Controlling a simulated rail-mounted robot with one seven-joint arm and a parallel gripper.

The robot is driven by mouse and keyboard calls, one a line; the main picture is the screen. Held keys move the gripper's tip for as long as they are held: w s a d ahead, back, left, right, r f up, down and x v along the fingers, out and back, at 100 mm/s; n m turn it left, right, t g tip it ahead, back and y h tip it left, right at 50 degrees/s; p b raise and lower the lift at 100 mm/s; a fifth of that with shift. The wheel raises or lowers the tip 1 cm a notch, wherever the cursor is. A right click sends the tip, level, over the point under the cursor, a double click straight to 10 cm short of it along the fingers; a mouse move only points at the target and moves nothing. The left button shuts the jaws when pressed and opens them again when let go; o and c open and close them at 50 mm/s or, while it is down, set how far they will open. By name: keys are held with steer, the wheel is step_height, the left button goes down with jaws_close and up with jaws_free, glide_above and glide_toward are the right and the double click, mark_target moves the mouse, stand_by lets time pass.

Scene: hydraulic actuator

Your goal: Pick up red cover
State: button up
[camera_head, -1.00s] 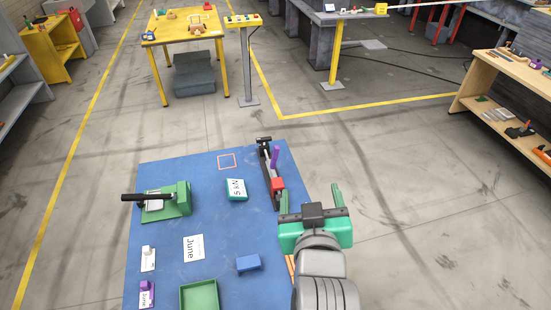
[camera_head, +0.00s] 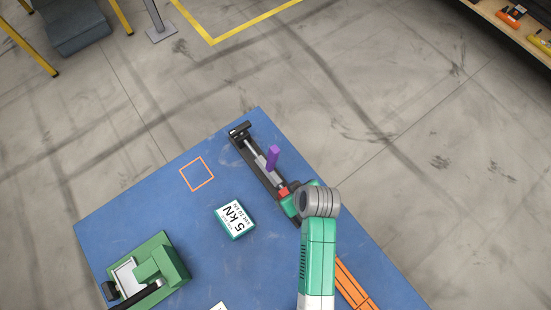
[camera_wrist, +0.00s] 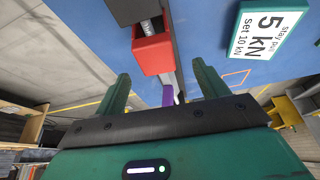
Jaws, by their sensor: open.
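The red cover (camera_head: 283,191) is a small box-like piece at the near end of the long black actuator fixture (camera_head: 244,147) on the blue table. In the wrist view the red cover (camera_wrist: 152,52) shows its hollow end, with a metal rod behind it. My gripper (camera_wrist: 161,70) is open and empty, its two green fingers on either side of the cover in the picture; I cannot tell the remaining distance. In the head view my wrist hides most of the gripper. A purple part (camera_head: 273,156) stands on the fixture beyond the red cover.
A "5 kN" sign block (camera_head: 234,219) stands left of the fixture. A green press-like device (camera_head: 160,262) is at the table's left. Orange bars (camera_head: 352,285) lie at the right.

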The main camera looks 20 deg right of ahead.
steer(key=shift+s+d+f, duration=0.1)
steer(key=shift+s+f, duration=0.05)
steer(key=shift+s, duration=0.25)
steer(key=shift+f, duration=0.3)
steer(key=b+x, duration=0.1)
steer(key=x, duration=0.6)
steer(key=shift+w+d, duration=0.15)
steer(key=shift+w, duration=0.1)
steer(key=shift+r, duration=0.1)
steer(key=c, duration=1.1)
step_height(320, 180, up, 10)
steer(key=shift+p, duration=0.6)
